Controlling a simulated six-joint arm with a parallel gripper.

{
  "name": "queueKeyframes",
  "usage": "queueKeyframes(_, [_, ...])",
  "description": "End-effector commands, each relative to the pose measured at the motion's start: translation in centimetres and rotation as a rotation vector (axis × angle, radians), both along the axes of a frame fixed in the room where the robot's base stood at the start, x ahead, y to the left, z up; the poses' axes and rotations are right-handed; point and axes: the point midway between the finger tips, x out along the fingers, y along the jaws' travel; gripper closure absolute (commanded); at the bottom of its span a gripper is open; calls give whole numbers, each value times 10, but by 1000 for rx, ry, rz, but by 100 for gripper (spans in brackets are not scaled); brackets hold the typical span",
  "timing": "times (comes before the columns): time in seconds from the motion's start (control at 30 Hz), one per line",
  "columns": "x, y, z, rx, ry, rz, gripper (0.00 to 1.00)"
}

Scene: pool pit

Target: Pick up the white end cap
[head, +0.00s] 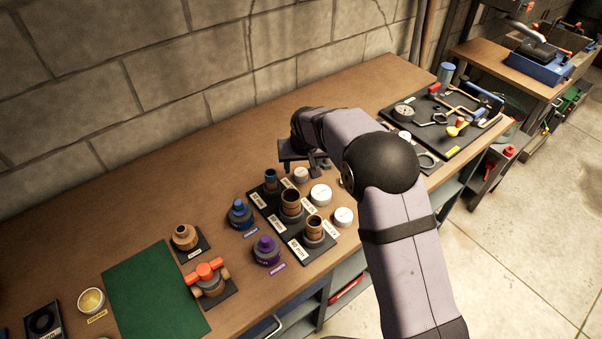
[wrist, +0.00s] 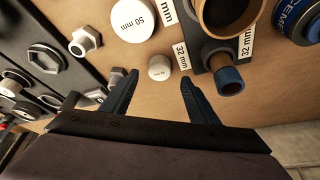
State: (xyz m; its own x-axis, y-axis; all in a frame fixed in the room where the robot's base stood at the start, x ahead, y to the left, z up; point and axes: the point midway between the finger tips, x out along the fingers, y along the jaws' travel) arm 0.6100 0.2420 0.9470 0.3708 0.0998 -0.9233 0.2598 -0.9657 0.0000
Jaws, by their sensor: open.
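Three white round caps lie on the wooden bench in the head view: a small one (head: 301,174), a larger one (head: 320,194) and another large one (head: 343,216). In the wrist view the small white cap (wrist: 159,70) sits between and just beyond my fingertips, apart from both. A larger white cap marked 50 mm (wrist: 133,18) lies farther out, near the top edge. My gripper (wrist: 156,77) is open and empty; in the head view it (head: 302,168) hangs beside the small cap, partly hidden by my arm.
Black stands with a blue pipe stub (head: 270,180) and brown pipe stubs (head: 291,204) stand beside the caps. The blue stub (wrist: 230,80) is right of my fingers in the wrist view. A white hex fitting (wrist: 86,41) lies left. A black tool board (head: 440,123) is farther right.

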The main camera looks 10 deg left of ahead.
Motion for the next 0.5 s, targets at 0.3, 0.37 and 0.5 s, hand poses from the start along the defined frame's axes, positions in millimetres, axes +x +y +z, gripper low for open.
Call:
queueKeyframes(0.3, [11,1,-28,-1,3,-1,46])
queueKeyframes(0.37, [13,2,-33,-1,3,-1,46])
queueKeyframes(0.5, [16,3,-42,0,2,-1,46])
